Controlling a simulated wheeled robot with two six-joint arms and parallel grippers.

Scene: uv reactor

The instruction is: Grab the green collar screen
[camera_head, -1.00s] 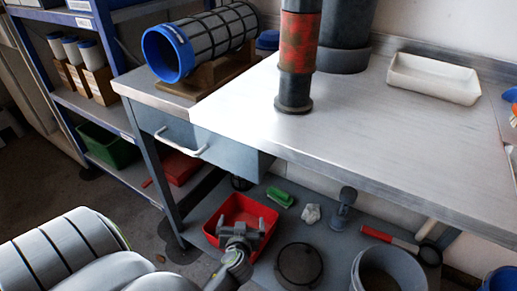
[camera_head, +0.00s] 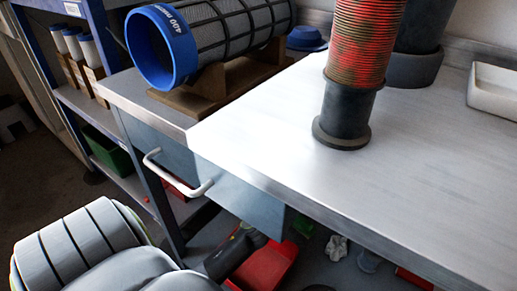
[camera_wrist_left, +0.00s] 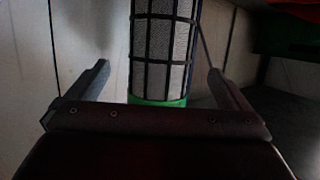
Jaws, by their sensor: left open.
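The green collar screen (camera_wrist_left: 163,50) shows in the left wrist view as a grey mesh cylinder with black ribs. Its green collar (camera_wrist_left: 160,102) is at the lower end, partly hidden behind my gripper body. My left gripper (camera_wrist_left: 160,80) is open, with one finger on each side of the screen in the picture. Gaps show on both sides, and I cannot tell how far in depth the screen is from the fingers. I cannot make out this screen in the head view. My right gripper is not in view.
A blue-collared screen (camera_head: 165,50) lies on a wooden cradle (camera_head: 232,88) on the workbench (camera_head: 290,115). A red and black ribbed column (camera_head: 352,75) stands there. A drawer with a white handle (camera_head: 178,177) faces me. A red bin (camera_head: 268,266) sits low beneath.

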